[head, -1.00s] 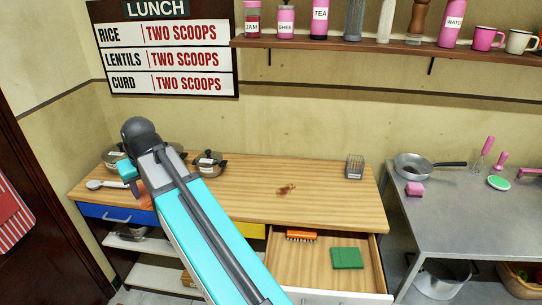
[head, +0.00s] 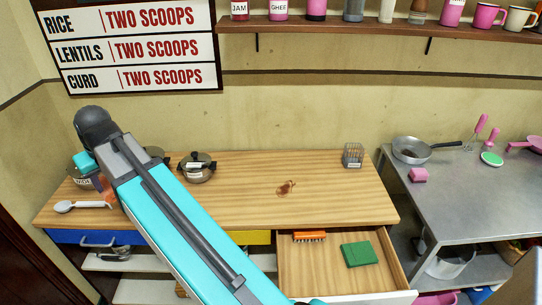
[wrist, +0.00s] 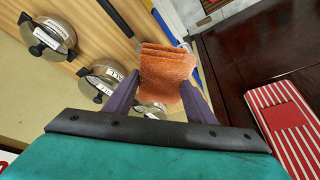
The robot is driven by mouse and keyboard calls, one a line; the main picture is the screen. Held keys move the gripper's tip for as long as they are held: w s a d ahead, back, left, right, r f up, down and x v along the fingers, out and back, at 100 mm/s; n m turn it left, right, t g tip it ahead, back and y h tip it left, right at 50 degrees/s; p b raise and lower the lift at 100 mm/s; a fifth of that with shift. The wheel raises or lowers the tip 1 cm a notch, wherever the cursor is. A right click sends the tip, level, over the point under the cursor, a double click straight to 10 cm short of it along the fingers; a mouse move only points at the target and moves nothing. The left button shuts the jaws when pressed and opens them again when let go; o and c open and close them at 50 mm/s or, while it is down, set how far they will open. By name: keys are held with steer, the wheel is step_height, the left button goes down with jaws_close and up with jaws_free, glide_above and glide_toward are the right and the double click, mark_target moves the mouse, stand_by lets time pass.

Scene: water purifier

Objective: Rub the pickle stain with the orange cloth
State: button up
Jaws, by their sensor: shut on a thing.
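The orange cloth (wrist: 168,72) is folded and hangs between the two purple fingers of my gripper (wrist: 160,97), which is shut on it in the wrist view. In the head view, a small part of the cloth (head: 98,183) shows beside my arm, over the left end of the wooden counter (head: 340,205). The pickle stain (head: 285,188) is a dark brown patch on the middle-right of the counter top. My gripper and the cloth are well to the left of the stain, apart from it. My arm hides part of the counter's left side.
Lidded pots (head: 197,168) and a ladle (head: 82,205) stand at the counter's left. A wire holder (head: 353,155) is at the back right. An open drawer (head: 330,277) below holds an orange brush (head: 309,236) and green cloth (head: 359,254). The counter around the stain is clear.

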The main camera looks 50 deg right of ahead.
steer(key=shift+a, duration=0.15)
steer(key=s+d+f+p, duration=0.1)
steer(key=s+d+f, duration=0.1)
steer(key=d, duration=0.8)
steer(key=s+d+f+p, duration=0.1)
steer(key=d+f, duration=0.1)
steer(key=d, duration=0.8)
steer(key=s+d+f+p, duration=0.1)
steer(key=s+d+f, duration=0.1)
steer(key=d, duration=0.8)
steer(key=s+d+f+p, duration=0.1)
steer(key=s+d+f, duration=0.1)
steer(key=s+d, duration=0.7)
steer(key=s+d+f+p, duration=0.1)
steer(key=s+d+f, duration=0.2)
steer(key=s+d, duration=0.5)
steer(key=d, duration=0.6)
steer(key=shift+s+f+p, duration=0.3)
steer(key=shift+s+f, duration=0.05)
steer(key=shift+f, duration=0.1)
